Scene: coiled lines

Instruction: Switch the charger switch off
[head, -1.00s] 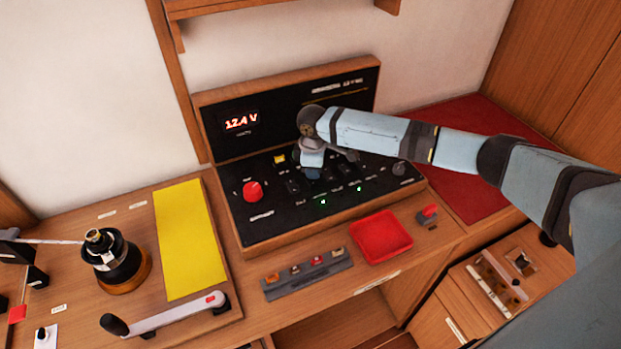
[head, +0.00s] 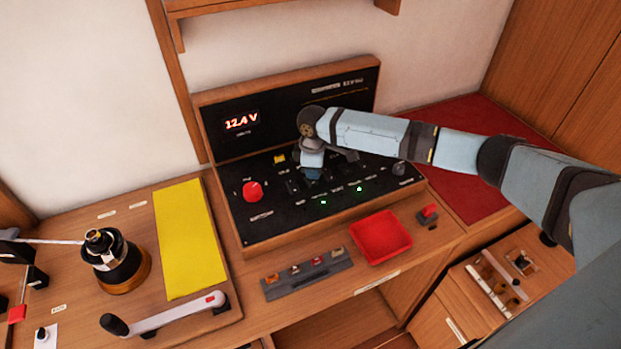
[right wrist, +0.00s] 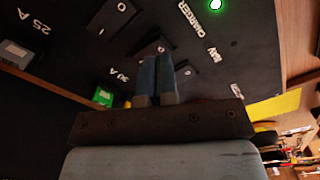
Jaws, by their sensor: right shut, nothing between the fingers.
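The black control panel (head: 285,215) slopes in a wooden frame at the back of the bench. My right gripper (head: 313,174) is over its middle, fingers pointing down, shut and empty. In the right wrist view the shut blue fingers (right wrist: 157,75) are close against a dark switch (right wrist: 151,50) beside the lettering CHARGER and BAY. The fingers partly hide this switch; I cannot tell its position or whether they touch it. A green lamp (right wrist: 215,4) glows near the lettering. In the head view my gripper hides part of the switch row. My left gripper is not in view.
A red knob (head: 253,191) stands on the panel's left, below the 12.4 V display (head: 240,123). Another dark switch (right wrist: 112,18) is close to my fingers. A red tray (head: 381,237) and a grey fuse strip (head: 308,273) lie in front of the panel.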

